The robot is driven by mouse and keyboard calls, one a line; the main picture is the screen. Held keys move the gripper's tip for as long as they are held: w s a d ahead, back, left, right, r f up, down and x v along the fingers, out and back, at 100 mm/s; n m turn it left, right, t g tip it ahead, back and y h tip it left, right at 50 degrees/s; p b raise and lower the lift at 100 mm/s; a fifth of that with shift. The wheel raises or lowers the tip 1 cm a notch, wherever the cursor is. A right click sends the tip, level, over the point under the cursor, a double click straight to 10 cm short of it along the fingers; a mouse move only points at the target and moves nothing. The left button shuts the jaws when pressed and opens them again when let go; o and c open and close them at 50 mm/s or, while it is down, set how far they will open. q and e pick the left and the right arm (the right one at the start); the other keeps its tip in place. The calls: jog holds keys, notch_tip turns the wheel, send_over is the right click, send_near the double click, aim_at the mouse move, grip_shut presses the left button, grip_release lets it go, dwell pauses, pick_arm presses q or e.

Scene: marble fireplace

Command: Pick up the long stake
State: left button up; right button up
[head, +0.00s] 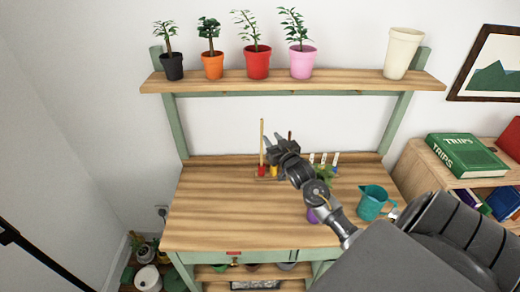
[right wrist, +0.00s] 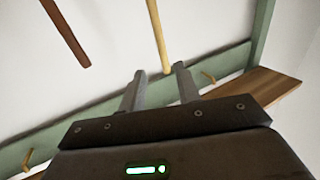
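A long pale wooden stake (head: 262,138) stands upright near the back of the wooden workbench. It also shows in the right wrist view (right wrist: 157,32), its visible end by the gap between the fingertips. A shorter dark brown stake shows in the right wrist view (right wrist: 66,32), left of the pale one. My right gripper (head: 274,148) is just right of the pale stake in the head view. In the right wrist view its two fingers (right wrist: 160,76) are apart, with nothing clearly clamped between them. My left gripper is out of view.
The workbench (head: 215,215) is clear at its left and front. A teal jug (head: 371,202) stands at its right. Above is a shelf (head: 345,80) with several potted plants and an empty cream pot (head: 402,52). A low bookcase (head: 440,178) stands at the right.

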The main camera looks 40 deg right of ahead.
aim_at(262, 128)
jog(key=p+x, duration=0.1)
jog(key=x, duration=0.2)
jog(key=p+x, duration=0.1)
jog(key=x, duration=0.1)
jog(key=p+x, duration=0.1)
jog(key=x, duration=0.2)
jog(key=shift+w+a, duration=0.15)
jog(key=shift+w, duration=0.3)
jog(key=shift+s, duration=0.1)
jog(key=shift+c, duration=0.2)
grip_shut()
